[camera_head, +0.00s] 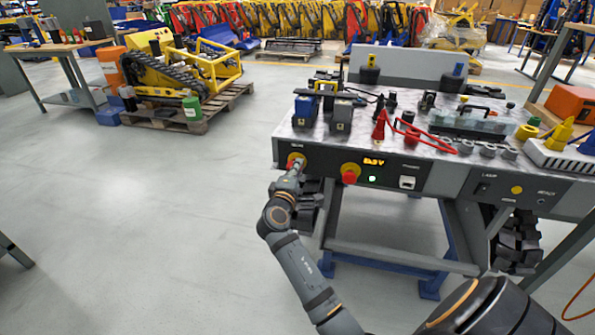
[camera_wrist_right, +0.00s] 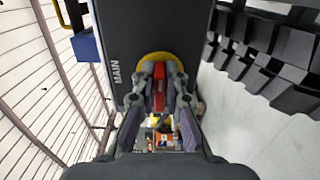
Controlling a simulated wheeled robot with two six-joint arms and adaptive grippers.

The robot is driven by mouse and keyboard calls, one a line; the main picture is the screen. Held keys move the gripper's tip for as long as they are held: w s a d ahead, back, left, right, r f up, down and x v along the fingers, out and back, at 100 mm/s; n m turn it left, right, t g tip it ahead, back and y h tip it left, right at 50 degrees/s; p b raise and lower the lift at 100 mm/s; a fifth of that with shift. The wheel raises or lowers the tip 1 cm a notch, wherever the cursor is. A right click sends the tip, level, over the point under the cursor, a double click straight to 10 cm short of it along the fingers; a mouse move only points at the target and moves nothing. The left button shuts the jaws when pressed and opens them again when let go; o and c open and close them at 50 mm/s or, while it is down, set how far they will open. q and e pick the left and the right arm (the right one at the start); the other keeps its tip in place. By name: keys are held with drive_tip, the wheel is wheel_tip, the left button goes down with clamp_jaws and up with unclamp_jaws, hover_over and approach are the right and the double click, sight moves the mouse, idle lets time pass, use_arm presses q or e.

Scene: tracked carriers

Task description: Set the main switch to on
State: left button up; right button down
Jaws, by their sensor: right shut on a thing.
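The main switch, a red handle on a round yellow plate (camera_head: 294,158), is at the left end of the bench's dark front panel. My right gripper (camera_head: 298,168) is at it and covers most of it in the head view. In the right wrist view the red handle (camera_wrist_right: 159,84) stands between the two fingers of my right gripper (camera_wrist_right: 159,95), which are shut on it. The yellow plate shows behind the fingertips, beside the word MAIN. The handle runs lengthwise between the fingers in that view. My left gripper is not in view.
Right of the switch are a red knob on yellow (camera_head: 349,175), a lit display (camera_head: 373,161), a lit green lamp (camera_head: 372,179) and a white socket (camera_head: 407,182). Red leads (camera_head: 420,137) and several tools lie on the bench top (camera_head: 460,160).

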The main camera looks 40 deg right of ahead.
idle(0.4)
drive_tip(key=c, duration=1.4)
unclamp_jaws()
